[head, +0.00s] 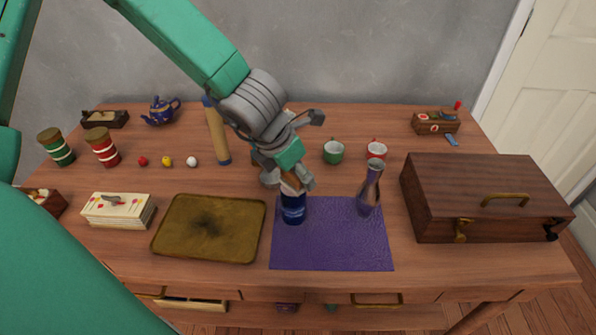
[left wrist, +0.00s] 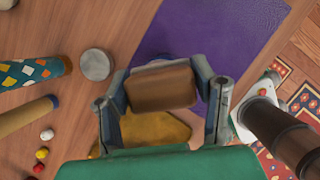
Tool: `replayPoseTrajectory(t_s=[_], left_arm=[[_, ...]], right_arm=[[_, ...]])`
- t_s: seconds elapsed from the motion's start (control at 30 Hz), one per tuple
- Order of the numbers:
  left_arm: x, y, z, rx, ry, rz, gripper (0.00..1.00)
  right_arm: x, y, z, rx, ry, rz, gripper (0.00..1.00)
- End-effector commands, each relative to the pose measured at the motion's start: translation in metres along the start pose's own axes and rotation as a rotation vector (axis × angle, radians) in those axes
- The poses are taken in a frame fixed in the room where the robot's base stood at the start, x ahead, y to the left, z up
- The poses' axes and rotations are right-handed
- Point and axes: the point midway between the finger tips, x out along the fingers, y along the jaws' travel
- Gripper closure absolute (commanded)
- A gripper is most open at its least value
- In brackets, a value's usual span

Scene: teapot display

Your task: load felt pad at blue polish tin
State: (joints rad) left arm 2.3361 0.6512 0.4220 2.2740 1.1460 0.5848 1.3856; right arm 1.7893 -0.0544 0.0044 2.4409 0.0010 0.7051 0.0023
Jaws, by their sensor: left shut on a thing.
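The blue polish tin (head: 293,211) stands upright at the upper left edge of the purple cloth (head: 335,250). My left gripper (head: 291,183) is directly above it, pointing down. It is shut on the felt pad, whose brown block back (left wrist: 160,88) shows between the fingers in the left wrist view. In the head view a small brown part of the pad (head: 290,178) shows between the fingers, just over the tin's top. I cannot tell whether pad and tin touch. The tin is not clearly visible in the left wrist view. My right gripper is out of view.
A silver vase (head: 369,190) stands on the cloth, right of the tin. A brass tray (head: 210,228) lies to the left, a wooden case (head: 485,200) to the right. Two cups (head: 333,152) and a tan roll (head: 216,135) are behind. The cloth's front is clear.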

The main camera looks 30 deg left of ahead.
Motion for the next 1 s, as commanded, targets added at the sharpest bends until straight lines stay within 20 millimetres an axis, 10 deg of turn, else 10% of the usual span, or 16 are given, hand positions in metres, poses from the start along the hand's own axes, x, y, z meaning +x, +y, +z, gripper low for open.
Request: replayPoseTrajectory(t_s=[1.0], left_arm=[[0.0081,0.0002,-0.0032,-0.001,0.0,0.0,0.71]], right_arm=[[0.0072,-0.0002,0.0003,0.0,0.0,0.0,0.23]])
